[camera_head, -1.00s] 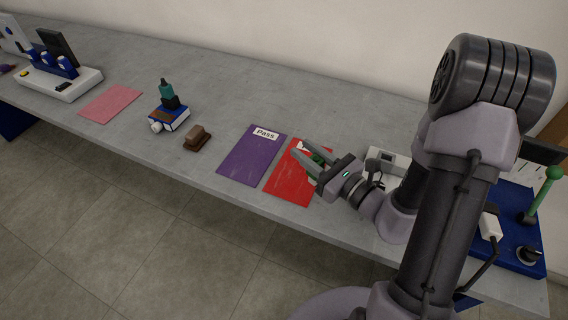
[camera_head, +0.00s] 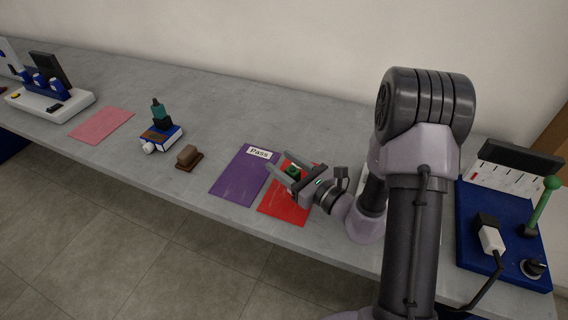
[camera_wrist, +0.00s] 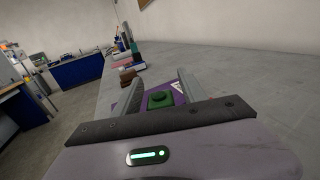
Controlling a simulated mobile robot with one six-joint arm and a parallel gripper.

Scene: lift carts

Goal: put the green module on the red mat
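The green module (camera_head: 293,171) is a small block with a round raised top. It shows between the fingers of my gripper (camera_head: 274,162), over the far part of the red mat (camera_head: 282,208) in the head view. In the wrist view the green module (camera_wrist: 160,100) lies between the two fingers of my gripper (camera_wrist: 158,90), with a gap visible on each side. The fingers are apart. My gripper covers part of the red mat, and I cannot tell whether the module's underside touches it.
A purple mat (camera_head: 238,180) marked "Pass" lies left of the red mat. Further left are a brown block (camera_head: 188,157), a blue box with a teal-topped bottle (camera_head: 161,137) and a pink mat (camera_head: 102,125). A blue station (camera_head: 480,235) with a green lever stands right of my arm.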

